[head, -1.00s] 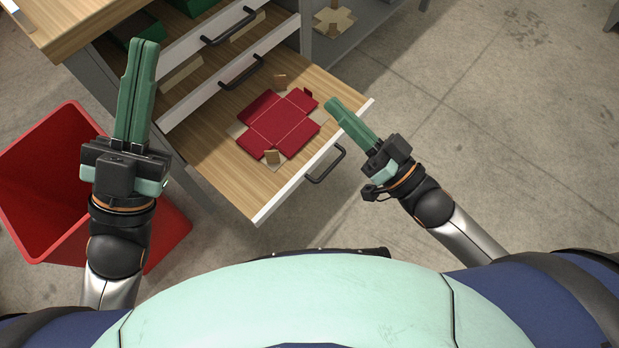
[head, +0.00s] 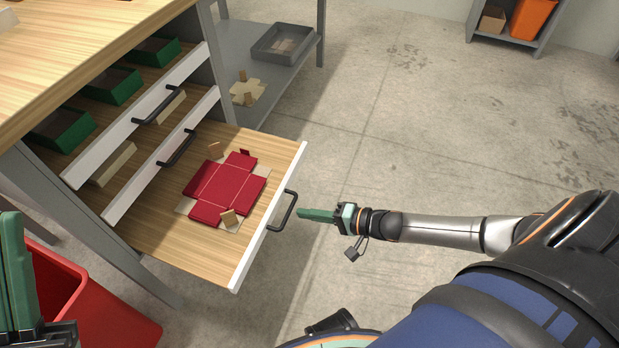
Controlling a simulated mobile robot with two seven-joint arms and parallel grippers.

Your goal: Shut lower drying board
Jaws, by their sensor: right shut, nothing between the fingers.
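The lower drying board (head: 150,226) is a wooden pull-out board with a white front edge and a black handle (head: 290,212). It stands far out from the bench, below the other boards. A red unfolded box blank (head: 226,188) with small tan pieces lies on it. My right gripper (head: 301,214) is shut and empty, its green fingertips just right of the handle and pointing at it. I cannot tell whether they touch. My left gripper (head: 14,222) is at the lower left, partly cut off by the picture edge; its jaw state is unclear.
Upper boards with white fronts (head: 140,112) and black handles sit further in, with green trays (head: 113,87) on the top one. A red bin (head: 100,312) stands below left. A grey side shelf (head: 232,48) is behind. The floor at right is clear.

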